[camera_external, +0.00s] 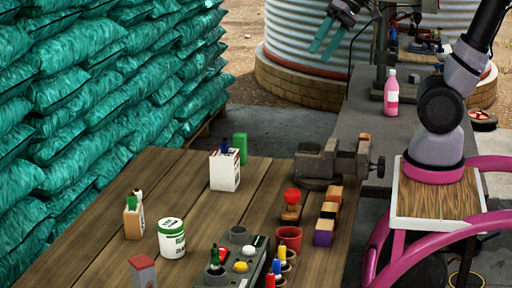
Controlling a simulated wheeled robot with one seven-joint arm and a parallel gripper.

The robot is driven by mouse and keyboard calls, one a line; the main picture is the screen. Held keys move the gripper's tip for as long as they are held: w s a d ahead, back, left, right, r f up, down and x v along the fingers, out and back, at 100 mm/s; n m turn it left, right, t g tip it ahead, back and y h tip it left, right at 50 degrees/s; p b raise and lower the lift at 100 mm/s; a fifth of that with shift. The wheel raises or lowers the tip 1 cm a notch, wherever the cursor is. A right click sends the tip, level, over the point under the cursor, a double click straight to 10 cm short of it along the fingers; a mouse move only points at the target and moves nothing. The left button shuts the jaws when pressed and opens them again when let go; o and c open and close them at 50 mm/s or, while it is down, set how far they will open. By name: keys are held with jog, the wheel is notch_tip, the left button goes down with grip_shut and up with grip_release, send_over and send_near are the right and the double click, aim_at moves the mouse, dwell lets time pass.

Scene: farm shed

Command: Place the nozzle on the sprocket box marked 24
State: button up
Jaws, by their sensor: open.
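My gripper (320,55) hangs high at the top of the view, its two teal fingers apart with nothing between them. It is well above and behind the wooden table. I cannot tell which thing is the nozzle. No number 24 is legible, so I cannot tell which box is the marked one. A row of small wood-coloured and purple boxes (323,232) stands at the table's right side. Beside it, a red round-topped piece (292,196) stands on a small wooden block. A grey tray (258,277) at the front holds small coloured pieces.
A vise (318,165) stands at the table's back right. A white box (225,171), a white tub (171,238), a small wooden holder (133,222) and a red pot (289,238) stand on the table (185,185). A pink bottle (391,95) stands on the grey bench. Teal sacks fill the left.

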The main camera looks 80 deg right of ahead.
jog(key=s+d+n+t+h, duration=0.1)
jog(key=s+d+n+h, duration=0.1)
jog(key=s, duration=0.3)
jog(key=shift+s+d+t, duration=0.2)
jog(key=shift+d+t, duration=0.1)
jog(key=shift+d, duration=0.45)
